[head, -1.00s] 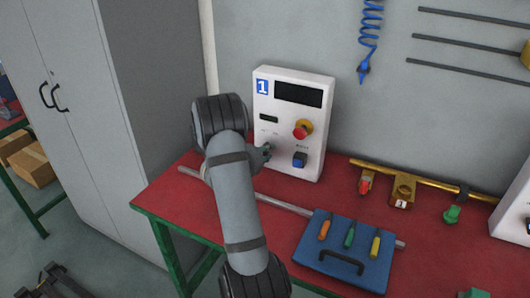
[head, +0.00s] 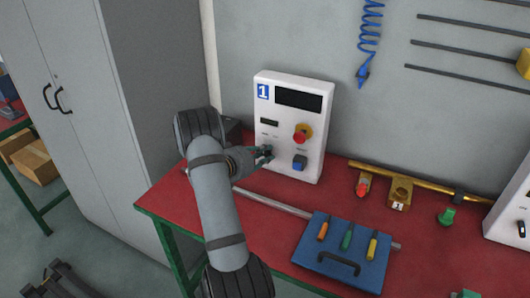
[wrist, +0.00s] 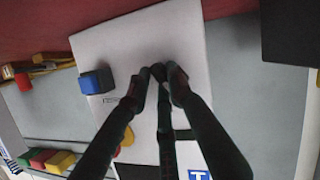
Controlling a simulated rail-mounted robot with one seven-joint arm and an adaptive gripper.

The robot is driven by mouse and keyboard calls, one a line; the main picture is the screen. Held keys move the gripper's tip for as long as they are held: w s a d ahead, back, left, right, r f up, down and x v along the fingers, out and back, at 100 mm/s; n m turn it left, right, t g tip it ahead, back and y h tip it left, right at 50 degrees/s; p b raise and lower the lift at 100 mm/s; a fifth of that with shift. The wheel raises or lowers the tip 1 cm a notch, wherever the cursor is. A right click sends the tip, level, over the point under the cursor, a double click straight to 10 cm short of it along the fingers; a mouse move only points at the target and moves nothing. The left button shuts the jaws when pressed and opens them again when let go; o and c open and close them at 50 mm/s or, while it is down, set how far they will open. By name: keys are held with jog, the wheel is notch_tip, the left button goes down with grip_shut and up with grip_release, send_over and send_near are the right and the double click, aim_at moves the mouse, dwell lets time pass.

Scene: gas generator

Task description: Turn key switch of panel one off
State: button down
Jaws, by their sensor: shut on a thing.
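Panel one (head: 312,125) is a white box marked with a blue "1", standing upright on the red table against the wall. My gripper (head: 266,153) is at the lower left of its face. The panel also has a black display, a red knob on a yellow base (head: 301,135) and a blue switch (head: 299,163).
A blue toolbox (head: 340,268) with screwdrivers lies on the table right of my arm. A yellow pipe with valves (head: 400,193) runs behind it. A second white panel (head: 512,215) is at the right edge. A grey cabinet (head: 70,130) stands at left.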

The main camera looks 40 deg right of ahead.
dwell(0.3)
jog(key=c, duration=1.5)
grip_release()
jog(key=shift+c, duration=0.2)
jog(key=v, duration=1.2)
jog(key=shift+w+f, duration=0.1)
jog(key=x, duration=1.2)
